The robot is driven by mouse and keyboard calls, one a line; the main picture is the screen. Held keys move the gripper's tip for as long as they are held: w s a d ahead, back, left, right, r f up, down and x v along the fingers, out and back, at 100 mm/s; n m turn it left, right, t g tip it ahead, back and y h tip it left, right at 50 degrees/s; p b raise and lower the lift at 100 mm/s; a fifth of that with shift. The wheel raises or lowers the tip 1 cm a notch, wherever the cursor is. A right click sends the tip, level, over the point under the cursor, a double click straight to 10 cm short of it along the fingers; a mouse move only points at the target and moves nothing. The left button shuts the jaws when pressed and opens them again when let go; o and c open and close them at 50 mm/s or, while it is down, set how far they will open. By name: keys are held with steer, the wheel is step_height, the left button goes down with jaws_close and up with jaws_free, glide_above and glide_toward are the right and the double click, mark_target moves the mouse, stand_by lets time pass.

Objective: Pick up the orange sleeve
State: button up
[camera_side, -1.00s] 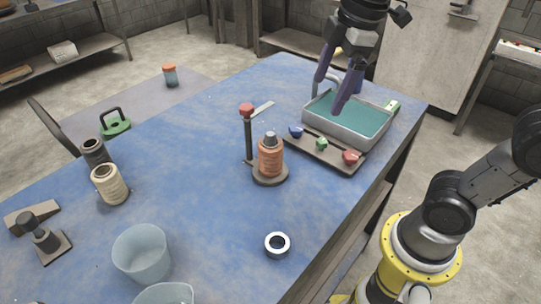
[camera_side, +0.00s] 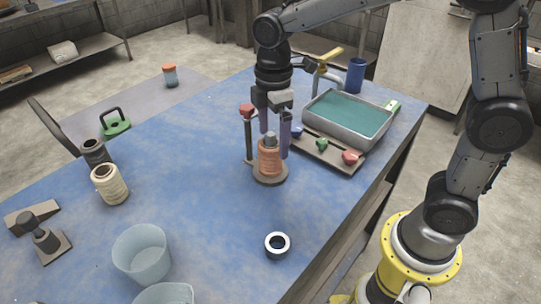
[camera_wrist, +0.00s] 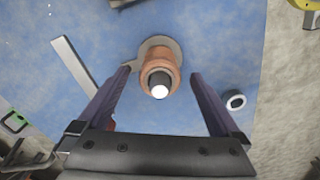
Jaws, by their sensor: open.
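The orange sleeve (camera_side: 270,160) stands upright around a grey post on a round dark base (camera_side: 270,179) on the blue table. In the wrist view the sleeve (camera_wrist: 162,60) shows from above, with the post's bright tip at its centre. My gripper (camera_side: 275,145) is open and points down over the sleeve. In the wrist view the sleeve lies between and a little beyond the fingertips of my gripper (camera_wrist: 160,72). I cannot tell whether either finger touches it.
A dark post with a red top (camera_side: 247,125) stands close at the left of the sleeve. A panel with blue, green and red knobs (camera_side: 322,152) and a teal-filled tray (camera_side: 348,115) are to the right. A white ring (camera_side: 277,245) lies in front.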

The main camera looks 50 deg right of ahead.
mark_target(271, 155)
steer(key=shift+w+a+f, duration=0.1)
steer(key=shift+a+f, duration=0.05)
steer(key=shift+f, duration=1.35)
steer(key=shift+a+f, duration=0.15)
steer(key=shift+f, duration=1.35)
steer(key=shift+c, duration=0.2)
steer(key=c, duration=1.4)
steer(key=shift+r, duration=0.1)
steer(key=shift+c, duration=0.5)
steer(key=shift+r, duration=0.1)
